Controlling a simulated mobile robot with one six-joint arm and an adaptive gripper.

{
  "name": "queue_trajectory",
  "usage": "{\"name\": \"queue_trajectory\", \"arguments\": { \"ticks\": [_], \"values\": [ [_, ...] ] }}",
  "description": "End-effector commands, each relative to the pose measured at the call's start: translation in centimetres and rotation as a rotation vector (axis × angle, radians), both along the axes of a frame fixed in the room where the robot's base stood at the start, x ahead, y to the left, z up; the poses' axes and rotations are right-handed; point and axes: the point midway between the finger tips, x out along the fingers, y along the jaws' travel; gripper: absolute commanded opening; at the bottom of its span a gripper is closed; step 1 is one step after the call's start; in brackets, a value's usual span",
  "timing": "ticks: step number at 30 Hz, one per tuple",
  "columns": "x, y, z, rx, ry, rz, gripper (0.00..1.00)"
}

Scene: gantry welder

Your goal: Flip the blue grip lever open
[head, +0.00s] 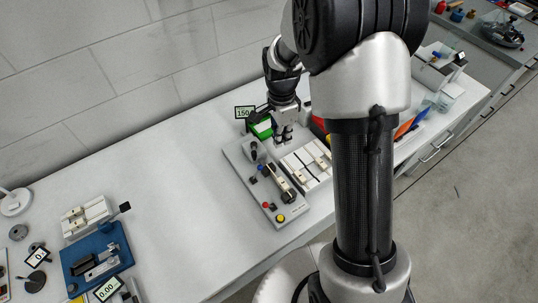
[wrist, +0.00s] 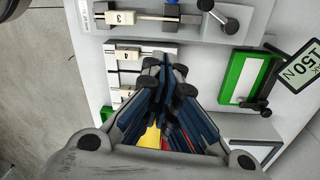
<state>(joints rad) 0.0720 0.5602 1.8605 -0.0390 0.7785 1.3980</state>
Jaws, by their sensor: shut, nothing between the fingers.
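The welder panel (head: 236,157) is a light grey plate on the bench with a metal rail and cream clamp blocks. A small blue part (head: 263,168) sits near the upper end of the rail; it may be the blue grip lever. In the wrist view a blue part (wrist: 172,24) shows beside the rail at the top edge, partly cut off, so its open or closed position is unclear.
A green box (wrist: 243,78) and a 150 N display (wrist: 298,66) are to the right. A red button (head: 266,205) and yellow button (head: 281,217) are at the panel's front.

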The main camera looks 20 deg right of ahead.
Motion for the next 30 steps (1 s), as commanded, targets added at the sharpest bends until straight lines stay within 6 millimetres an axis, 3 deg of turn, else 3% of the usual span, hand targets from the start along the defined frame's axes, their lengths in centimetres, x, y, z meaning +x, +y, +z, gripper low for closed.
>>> {"name": "queue_trajectory", "arguments": {
  "ticks": [5, 10, 23, 30],
  "values": [
    [0.0, 0.0, 0.0, 0.0, 0.0, 0.001, 0.0],
    [-0.2, 0.0, -1.4, 0.001, 0.003, 0.002, 0.0],
    [-0.8, -0.2, -10.3, 0.001, 0.005, 0.003, 0.0],
    [-0.9, 2.9, -9.0, 0.001, -0.002, 0.005, 0.0]
  ]
}}
